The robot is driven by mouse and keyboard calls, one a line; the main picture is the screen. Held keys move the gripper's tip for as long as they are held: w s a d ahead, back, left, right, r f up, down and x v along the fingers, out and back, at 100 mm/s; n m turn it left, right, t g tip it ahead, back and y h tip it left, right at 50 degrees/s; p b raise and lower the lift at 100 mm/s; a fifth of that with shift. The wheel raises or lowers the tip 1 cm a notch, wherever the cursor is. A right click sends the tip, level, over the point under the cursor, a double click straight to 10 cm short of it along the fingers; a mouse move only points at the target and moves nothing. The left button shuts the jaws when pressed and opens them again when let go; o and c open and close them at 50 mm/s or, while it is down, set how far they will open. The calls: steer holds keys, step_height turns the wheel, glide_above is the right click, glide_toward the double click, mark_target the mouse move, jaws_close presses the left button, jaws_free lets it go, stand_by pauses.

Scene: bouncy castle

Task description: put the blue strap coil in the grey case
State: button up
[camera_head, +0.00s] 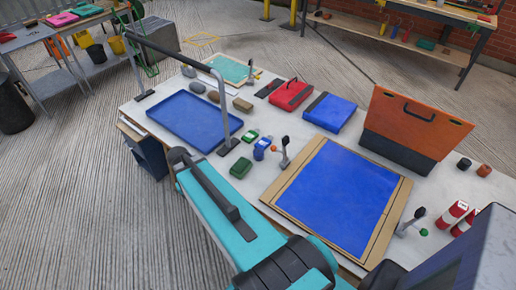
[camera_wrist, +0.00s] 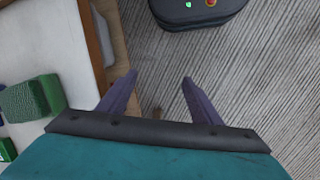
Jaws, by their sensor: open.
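A small blue item (camera_head: 262,147) with a pale label stands on the table, left of the large blue panel; it looks like the blue strap coil, but its shape is too small to be sure. In the head view my teal arm hides part of the near table, and the fingers cannot be made out.
A green block (camera_head: 240,167) lies near the table edge; it shows left of my gripper in the wrist view (camera_wrist: 32,98). A grey metal frame (camera_head: 190,65) rises over a blue tray (camera_head: 195,118). A small post (camera_head: 284,152) stands beside the blue item. Red-and-white cylinders (camera_head: 453,214) stand at right.

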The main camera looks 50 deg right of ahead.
steer(key=w+d+r+m+p, duration=0.25)
steer(key=d+r, duration=0.35)
steer(key=r, duration=0.3)
steer(key=d+r+m+y, duration=0.1)
steer(key=d+m, duration=0.1)
steer(key=d, duration=0.2)
steer(key=d+r+m+t+y+b, duration=0.1)
steer(key=d+m, duration=0.1)
steer(key=d, duration=0.2)
steer(key=d+r+m+y, duration=0.1)
steer(key=d+m, duration=0.2)
steer(key=d, duration=0.1)
steer(key=shift+d+r+t+b, duration=0.15)
steer(key=shift+r+t+b, duration=0.15)
steer(key=shift+b, duration=0.1)
steer(key=s+d+r+m+t+y, duration=0.1)
steer(key=s+d+r+m, duration=0.1)
steer(key=d, duration=0.5)
steer(key=s+d+r+m+t+y+b, duration=0.1)
steer(key=s+d+r+m, duration=0.2)
steer(key=d, duration=0.4)
steer(key=shift+s+d+r+m+t+y, duration=0.2)
steer(key=shift+d+r+m+t+y, duration=0.15)
steer(key=shift+r+m, duration=0.65)
steer(key=shift+a+f, duration=0.1)
steer(key=shift+f, duration=0.2)
steer(key=p, duration=0.2)
glide_toward(259, 152)
steer(key=shift+x, duration=2.45)
steer(key=shift+a, duration=0.1)
